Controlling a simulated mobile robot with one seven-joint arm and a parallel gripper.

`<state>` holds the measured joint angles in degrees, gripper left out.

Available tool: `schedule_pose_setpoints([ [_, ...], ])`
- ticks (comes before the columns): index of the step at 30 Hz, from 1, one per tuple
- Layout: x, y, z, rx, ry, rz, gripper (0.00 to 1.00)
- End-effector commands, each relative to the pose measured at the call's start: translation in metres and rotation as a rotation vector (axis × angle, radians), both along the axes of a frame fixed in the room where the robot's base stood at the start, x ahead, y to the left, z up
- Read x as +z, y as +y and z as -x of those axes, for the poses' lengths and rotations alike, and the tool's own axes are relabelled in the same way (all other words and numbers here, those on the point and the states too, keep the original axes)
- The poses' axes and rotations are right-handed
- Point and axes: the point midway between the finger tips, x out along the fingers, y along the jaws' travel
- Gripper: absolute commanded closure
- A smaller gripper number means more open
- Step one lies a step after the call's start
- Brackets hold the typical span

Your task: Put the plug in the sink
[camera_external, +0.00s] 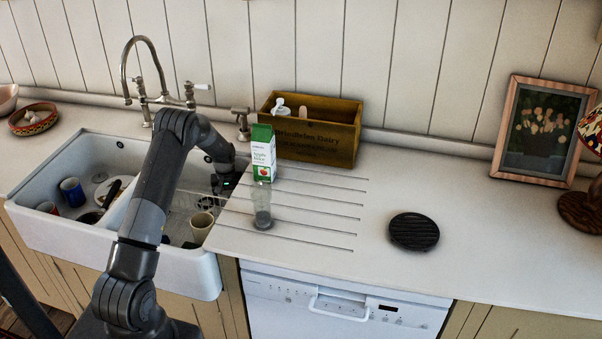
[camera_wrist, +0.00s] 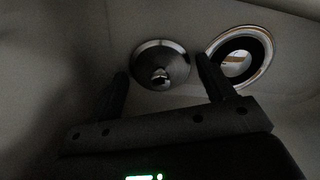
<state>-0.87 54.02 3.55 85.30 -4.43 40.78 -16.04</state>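The plug (camera_wrist: 158,53) is a round, shiny metal disc with a small knob in the wrist view. It lies on the sink floor beside the drain (camera_wrist: 265,46), a metal-rimmed dark round opening to its right. My gripper (camera_wrist: 162,66) is open, with one finger on each side of the plug in the picture. I cannot tell whether the fingers touch it. In the external view my gripper (camera_external: 222,184) is low inside the right basin of the white double sink (camera_external: 150,262). The plug is hard to make out there.
A beige cup (camera_external: 202,225) stands in the right basin. Cups and dishes, including a blue cup (camera_external: 72,191), fill the left basin. A glass (camera_external: 262,208), an apple juice carton (camera_external: 263,155) and a wooden crate (camera_external: 318,137) stand on the counter. The faucet (camera_external: 144,75) rises behind.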

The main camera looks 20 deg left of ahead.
Motion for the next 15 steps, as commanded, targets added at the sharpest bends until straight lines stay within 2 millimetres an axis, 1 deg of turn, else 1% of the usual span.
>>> schedule_pose_setpoints([
  [1, 0.0, 0.0, 0.0, 0.0, 0.0, 0.0, 0.21],
  [3, 0.0, 0.0, 0.0, 0.0, 0.0, 0.0, 0.16],
  [11, 0.002, 0.0, 0.0, 0.0, -0.001, 0.0, 0.16],
  [14, 0.01, 0.0, -0.001, 0.0, -0.002, 0.0, 0.16],
  [15, 0.016, 0.0, -0.001, 0.0, -0.002, 0.0, 0.16],
])
